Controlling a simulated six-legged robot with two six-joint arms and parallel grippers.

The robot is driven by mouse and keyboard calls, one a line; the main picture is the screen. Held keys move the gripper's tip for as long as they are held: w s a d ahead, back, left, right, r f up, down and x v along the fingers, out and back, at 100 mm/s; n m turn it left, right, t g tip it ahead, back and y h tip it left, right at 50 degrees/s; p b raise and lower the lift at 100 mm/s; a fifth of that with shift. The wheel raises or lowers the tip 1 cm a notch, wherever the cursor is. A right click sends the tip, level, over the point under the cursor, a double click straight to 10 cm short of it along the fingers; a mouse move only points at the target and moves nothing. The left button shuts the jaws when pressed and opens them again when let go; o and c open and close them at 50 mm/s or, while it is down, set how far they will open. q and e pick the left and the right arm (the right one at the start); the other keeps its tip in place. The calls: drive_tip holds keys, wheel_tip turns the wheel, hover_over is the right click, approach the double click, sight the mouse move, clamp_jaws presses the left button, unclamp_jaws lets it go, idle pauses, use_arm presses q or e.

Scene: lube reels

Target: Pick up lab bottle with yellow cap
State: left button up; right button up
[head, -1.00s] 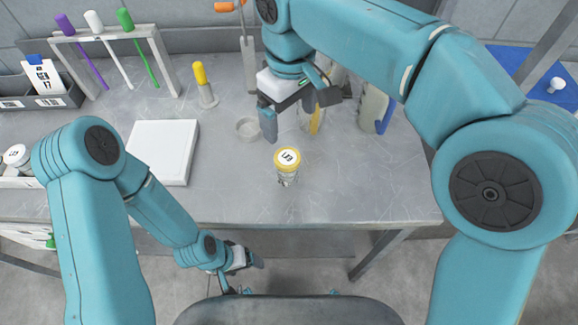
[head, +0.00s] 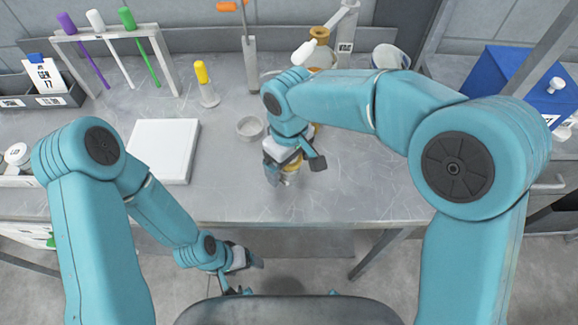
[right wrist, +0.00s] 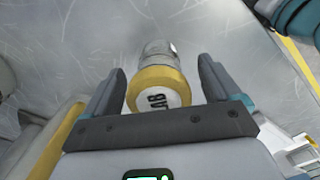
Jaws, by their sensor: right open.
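The lab bottle with the yellow cap (right wrist: 155,88) stands on the grey bench. In the right wrist view its round cap, with a white label, lies between the two fingers of my right gripper (right wrist: 158,80), with gaps on both sides. In the head view the bottle (head: 291,171) is mostly hidden behind my right gripper (head: 290,172), which is open and around its upper part. My left gripper (head: 252,261) hangs low in front of the bench edge, well away from the bottle; its jaws are too small to judge.
A white square plate (head: 163,151) and a shallow glass dish (head: 250,127) lie left of the bottle. A small yellow-topped tool (head: 205,84) stands behind. An amber bottle (head: 323,45) and a white beaker (head: 389,57) stand at the back. The front bench area is clear.

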drive_tip(key=c, duration=1.1)
drive_tip(key=shift+w+r, duration=0.1)
